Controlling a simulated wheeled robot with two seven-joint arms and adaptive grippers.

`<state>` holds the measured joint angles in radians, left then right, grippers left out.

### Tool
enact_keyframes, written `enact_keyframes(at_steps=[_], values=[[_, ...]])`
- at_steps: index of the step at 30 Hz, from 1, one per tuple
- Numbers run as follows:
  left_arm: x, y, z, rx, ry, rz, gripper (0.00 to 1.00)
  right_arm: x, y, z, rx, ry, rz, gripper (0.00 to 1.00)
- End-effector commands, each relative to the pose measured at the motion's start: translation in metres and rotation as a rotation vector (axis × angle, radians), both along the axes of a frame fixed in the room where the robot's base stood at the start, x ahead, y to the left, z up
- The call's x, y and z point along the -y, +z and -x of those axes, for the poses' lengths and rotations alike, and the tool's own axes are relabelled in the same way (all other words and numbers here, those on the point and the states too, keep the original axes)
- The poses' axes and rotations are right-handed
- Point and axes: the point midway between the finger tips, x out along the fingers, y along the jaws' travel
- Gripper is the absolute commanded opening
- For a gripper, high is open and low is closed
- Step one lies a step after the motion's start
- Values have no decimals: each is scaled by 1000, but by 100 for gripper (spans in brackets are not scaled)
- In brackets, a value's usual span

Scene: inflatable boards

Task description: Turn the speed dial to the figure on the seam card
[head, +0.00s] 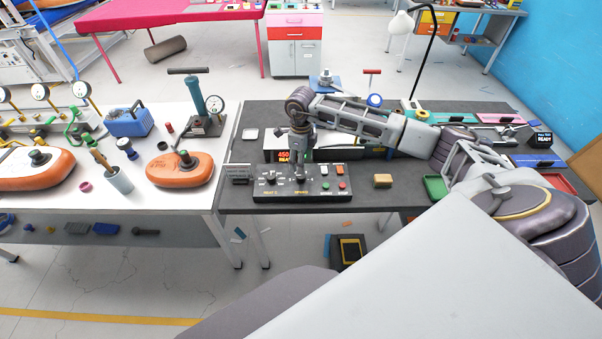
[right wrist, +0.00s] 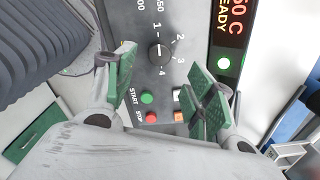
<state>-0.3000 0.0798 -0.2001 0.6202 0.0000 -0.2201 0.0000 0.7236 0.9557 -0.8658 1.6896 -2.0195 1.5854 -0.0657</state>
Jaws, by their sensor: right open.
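The black control box (head: 325,192) sits on the dark bench. My right gripper (head: 300,172) points down over its middle, hiding the speed dial in the head view. In the right wrist view, the round black dial (right wrist: 161,52) has figures 1 to 4 around it. Its white mark seems to point towards 1. My right gripper (right wrist: 161,85) is open, its green-padded fingers on either side of the box face, with nothing between them gripped. A small dark card (head: 240,173) stands at the box's left; I take it for the seam card, but its writing is too small to read. My left gripper is out of view.
A lit red display (head: 284,156) stands behind the box and also shows in the right wrist view (right wrist: 231,28). Green start (right wrist: 147,98) and red stop (right wrist: 151,117) buttons lie near the dial. A tan block (head: 382,181) and a green tray (head: 436,187) sit right of the box.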

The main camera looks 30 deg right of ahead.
Motion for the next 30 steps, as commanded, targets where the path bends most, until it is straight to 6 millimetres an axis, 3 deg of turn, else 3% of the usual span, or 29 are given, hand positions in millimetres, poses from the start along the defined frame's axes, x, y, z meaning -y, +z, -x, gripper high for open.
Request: enact_keyframes(at_steps=[15,30], values=[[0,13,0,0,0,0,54,-1,-64,0,-2,0,-1,54],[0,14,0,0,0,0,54,0,-77,0,0,0,0,54]])
